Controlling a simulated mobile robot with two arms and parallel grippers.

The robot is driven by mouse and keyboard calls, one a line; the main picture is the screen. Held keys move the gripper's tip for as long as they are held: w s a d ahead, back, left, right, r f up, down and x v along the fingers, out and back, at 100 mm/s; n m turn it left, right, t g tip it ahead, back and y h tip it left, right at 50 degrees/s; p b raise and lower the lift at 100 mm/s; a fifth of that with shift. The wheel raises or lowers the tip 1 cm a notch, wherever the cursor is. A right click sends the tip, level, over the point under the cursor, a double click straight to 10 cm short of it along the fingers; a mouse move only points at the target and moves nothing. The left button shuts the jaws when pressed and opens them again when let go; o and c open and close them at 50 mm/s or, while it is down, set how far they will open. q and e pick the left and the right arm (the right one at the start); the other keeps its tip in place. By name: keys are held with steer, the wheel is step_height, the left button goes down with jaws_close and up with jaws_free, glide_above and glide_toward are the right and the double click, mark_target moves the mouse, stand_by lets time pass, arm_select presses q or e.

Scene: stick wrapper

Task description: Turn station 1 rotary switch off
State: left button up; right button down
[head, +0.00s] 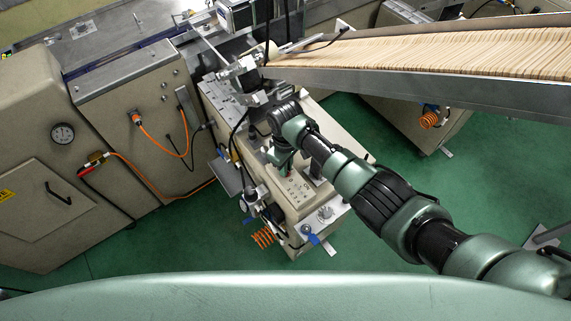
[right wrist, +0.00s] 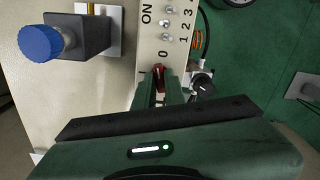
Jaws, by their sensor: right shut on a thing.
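The station's beige control panel (head: 298,189) sits on top of the machine body, below my right gripper (head: 284,163) in the head view. My left gripper is in neither view.
Several metal toggles (right wrist: 167,25) marked "ON" and numbered stand near the switch. A blue knob (right wrist: 40,43) on a dark block is at the left, and a black knob (right wrist: 203,88) is close at the right. A conveyor of wooden sticks (head: 430,52) lies behind my arm.

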steer(key=shift+w+r+m+p, duration=0.15)
steer(key=shift+m+p, duration=0.15)
steer(key=shift+m, duration=0.9)
steer(key=c, duration=1.5)
jaws_free()
steer(key=shift+r, duration=3.85)
